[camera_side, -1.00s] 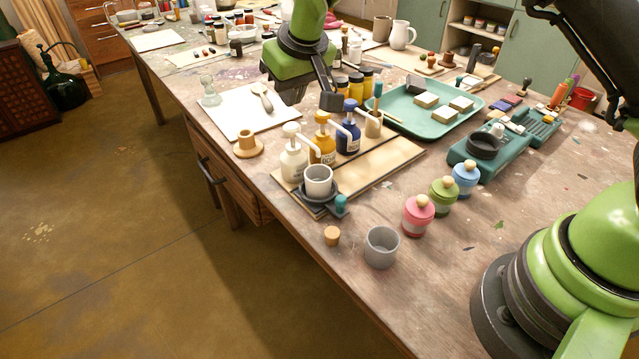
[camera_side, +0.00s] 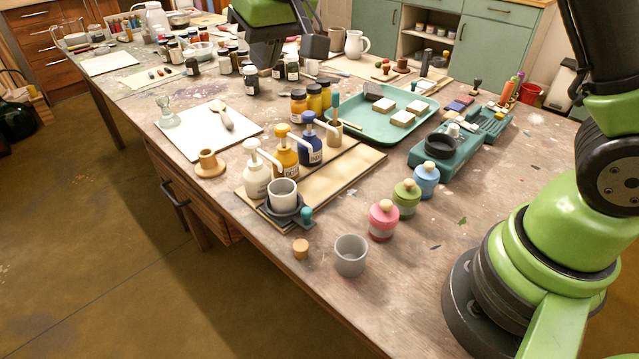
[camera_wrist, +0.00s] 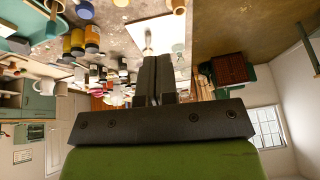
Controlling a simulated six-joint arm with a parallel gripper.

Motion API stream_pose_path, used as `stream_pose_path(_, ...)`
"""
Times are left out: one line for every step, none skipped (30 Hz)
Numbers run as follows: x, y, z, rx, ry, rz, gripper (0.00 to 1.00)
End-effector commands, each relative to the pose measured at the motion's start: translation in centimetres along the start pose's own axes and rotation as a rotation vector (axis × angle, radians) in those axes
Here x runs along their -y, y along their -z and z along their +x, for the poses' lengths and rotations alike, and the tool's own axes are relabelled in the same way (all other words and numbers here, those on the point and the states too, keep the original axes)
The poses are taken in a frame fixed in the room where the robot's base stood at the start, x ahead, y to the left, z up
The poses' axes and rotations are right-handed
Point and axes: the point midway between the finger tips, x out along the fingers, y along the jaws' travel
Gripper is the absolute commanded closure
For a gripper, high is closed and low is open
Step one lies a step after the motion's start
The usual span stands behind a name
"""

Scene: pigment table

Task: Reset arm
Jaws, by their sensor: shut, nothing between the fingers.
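My gripper (camera_side: 314,47) is high above the back part of the table in the side view, apart from everything on it. In the wrist view my gripper's two dark fingers (camera_wrist: 156,78) lie together with nothing held between them. Below and in front of it, a white board (camera_side: 205,130) with a spoon-like tool (camera_side: 222,117) lies on the table (camera_side: 455,255). Three pump bottles, white (camera_side: 257,178), amber (camera_side: 286,158) and blue (camera_side: 311,150), stand on a wooden board (camera_side: 345,167), with a white cup (camera_side: 282,193) in front.
A teal tray (camera_side: 375,132) with pale blocks stands right of the bottles. Pink (camera_side: 382,220), green (camera_side: 406,198) and blue (camera_side: 426,180) lidded jars and a grey cup (camera_side: 350,257) stand nearer. Many dark jars crowd the table behind my gripper. The front right tabletop is mostly clear.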

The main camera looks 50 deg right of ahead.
Motion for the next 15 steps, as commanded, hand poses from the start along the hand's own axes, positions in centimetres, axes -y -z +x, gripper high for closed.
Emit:
stream_pose_path(-0.7, -0.7, -2.6, -0.018, 0.012, 0.026, 1.0)
stream_pose_path(-1.0, -1.3, -3.9, -0.023, 0.02, 0.042, 1.0)
stream_pose_path(-1.5, -2.2, -5.5, -0.032, 0.029, 0.062, 1.0)
stream_pose_path(-1.8, -2.9, -6.6, -0.038, 0.037, 0.077, 1.0)
stream_pose_path(-2.1, -3.7, -7.7, -0.045, 0.045, 0.092, 1.0)
stream_pose_path(-2.5, -4.8, -9.1, -0.053, 0.055, 0.111, 1.0)
stream_pose_path(-2.8, -5.6, -10.0, -0.061, 0.062, 0.126, 1.0)
stream_pose_path(-3.1, -6.6, -10.9, -0.068, 0.07, 0.139, 1.0)
stream_pose_path(-3.4, -7.9, -12.0, -0.077, 0.081, 0.158, 1.0)
stream_pose_path(-3.6, -8.9, -12.8, -0.085, 0.088, 0.171, 1.0)
stream_pose_path(-3.9, -9.9, -13.4, -0.092, 0.096, 0.185, 1.0)
stream_pose_path(-4.1, -11.3, -14.2, -0.102, 0.106, 0.202, 1.0)
stream_pose_path(-4.3, -12.4, -14.7, -0.109, 0.115, 0.215, 1.0)
stream_pose_path(-4.5, -13.5, -15.2, -0.117, 0.121, 0.228, 1.0)
stream_pose_path(-4.6, -14.8, -15.6, -0.126, 0.131, 0.244, 1.0)
